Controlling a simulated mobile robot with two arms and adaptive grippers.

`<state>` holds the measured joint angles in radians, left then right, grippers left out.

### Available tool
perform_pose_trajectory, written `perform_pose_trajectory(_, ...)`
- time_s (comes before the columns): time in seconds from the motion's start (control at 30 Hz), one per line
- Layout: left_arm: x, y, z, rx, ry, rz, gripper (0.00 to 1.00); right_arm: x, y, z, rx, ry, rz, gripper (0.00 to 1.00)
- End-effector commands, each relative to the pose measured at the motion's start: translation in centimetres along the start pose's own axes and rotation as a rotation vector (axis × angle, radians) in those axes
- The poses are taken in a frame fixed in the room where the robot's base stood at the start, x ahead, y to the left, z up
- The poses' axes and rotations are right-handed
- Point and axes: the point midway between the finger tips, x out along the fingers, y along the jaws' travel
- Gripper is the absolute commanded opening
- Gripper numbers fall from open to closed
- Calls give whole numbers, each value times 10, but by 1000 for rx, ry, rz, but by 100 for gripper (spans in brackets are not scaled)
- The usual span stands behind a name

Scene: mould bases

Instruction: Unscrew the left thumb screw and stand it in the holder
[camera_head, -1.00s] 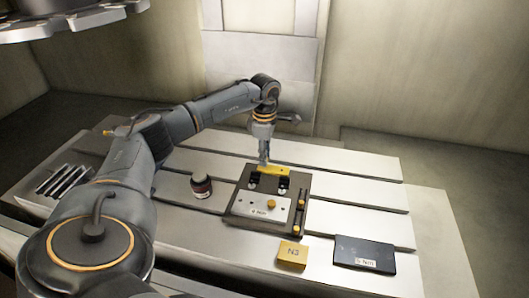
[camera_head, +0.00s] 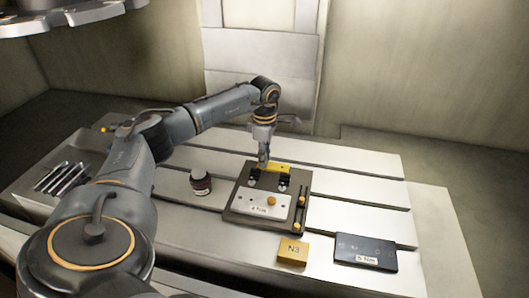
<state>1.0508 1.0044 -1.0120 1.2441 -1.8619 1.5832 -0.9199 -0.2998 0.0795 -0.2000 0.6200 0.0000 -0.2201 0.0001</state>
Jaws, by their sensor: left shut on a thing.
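My left gripper (camera_head: 262,163) points down at the left end of a yellow bar (camera_head: 279,168) at the back of a dark base plate (camera_head: 240,211). It is shut on the left thumb screw, which its fingers hide almost fully. Two black clamps sit in front of the bar, one near my fingers and one to the right (camera_head: 284,180). A light labelled plate (camera_head: 250,205) with a gold knob (camera_head: 272,201) lies on the front of the base. I cannot tell for certain which item is the holder; a dark labelled block (camera_head: 365,252) lies at the right. My right gripper is out of view.
A yellow N3 block (camera_head: 292,250) lies in front of the base plate. The slotted table (camera_head: 355,219) is clear behind the dark block.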

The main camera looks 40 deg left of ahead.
Motion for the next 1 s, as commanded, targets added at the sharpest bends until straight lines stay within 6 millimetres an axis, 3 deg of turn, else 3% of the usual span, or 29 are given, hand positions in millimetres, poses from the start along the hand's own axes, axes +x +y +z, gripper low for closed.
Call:
perform_pose_trajectory(0.03,0,0,0,0,0,-1,0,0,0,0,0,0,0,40)
perform_pose_trajectory(0.07,0,0,0,0,0,-1,27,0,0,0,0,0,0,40)
perform_pose_trajectory(0.17,0,0,0,0,0,-1,47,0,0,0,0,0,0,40)
perform_pose_trajectory(0.57,-6,0,0,0,-1,1,47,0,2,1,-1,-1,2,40)
perform_pose_trajectory(1.0,-91,1,1,0,-2,3,47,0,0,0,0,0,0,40)
